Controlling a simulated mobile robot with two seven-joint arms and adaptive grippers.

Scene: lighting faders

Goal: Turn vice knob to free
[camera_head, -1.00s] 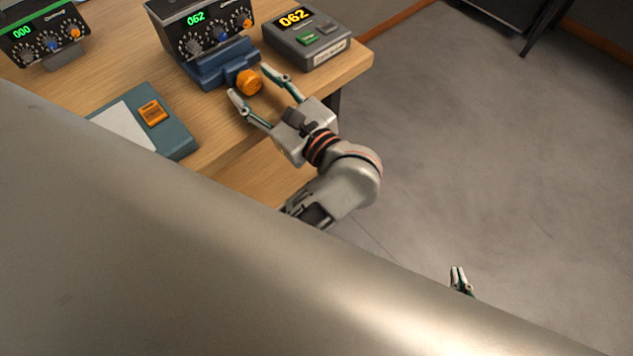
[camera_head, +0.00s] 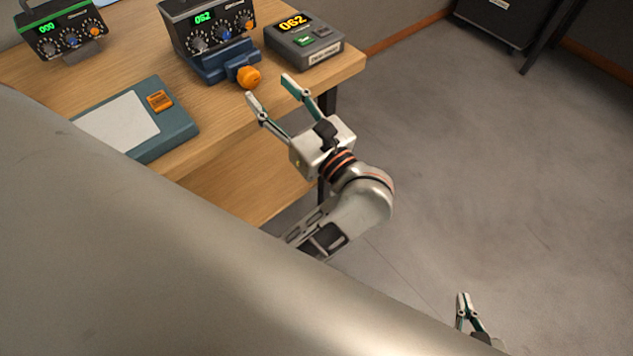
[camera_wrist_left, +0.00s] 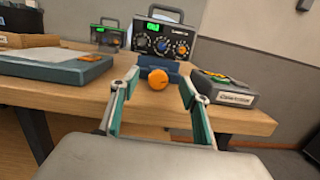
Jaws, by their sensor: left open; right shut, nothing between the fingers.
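The orange vice knob (camera_head: 248,77) sticks out from the front of the blue vice (camera_head: 222,62) near the table's front edge. My right gripper (camera_head: 462,296) is shut and empty at the lower right, over the floor.
A grey box (camera_head: 304,40) with a yellow display and a green button stands right of the vice, near the table corner. A teal pad (camera_head: 177,126) with an orange label lies left. Another device (camera_head: 62,30) stands at the back left.

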